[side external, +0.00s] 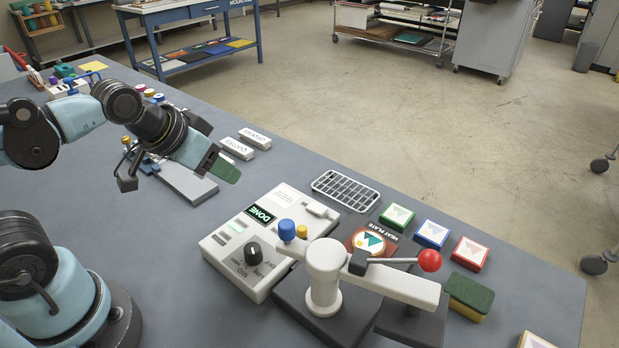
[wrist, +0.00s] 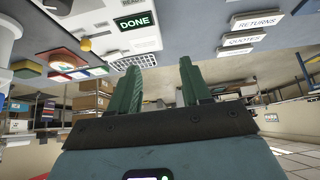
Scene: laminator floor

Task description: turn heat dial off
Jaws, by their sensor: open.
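The heat dial (side external: 253,252) is a black knob on the front part of a white control unit (side external: 232,262). My gripper (side external: 228,172) is raised beyond the unit, up and left of the dial in the side view, touching nothing. In the wrist view its two green fingers (wrist: 162,88) stand apart with nothing between them. I do not make out the dial in the wrist view.
A press with a red-ball lever (side external: 430,260) stands right of the unit. Blue (side external: 287,229) and yellow (side external: 302,232) knobs rise between them. A wire rack (side external: 345,190) and several coloured blocks line the far edge. White label blocks (side external: 237,148) lie behind my gripper.

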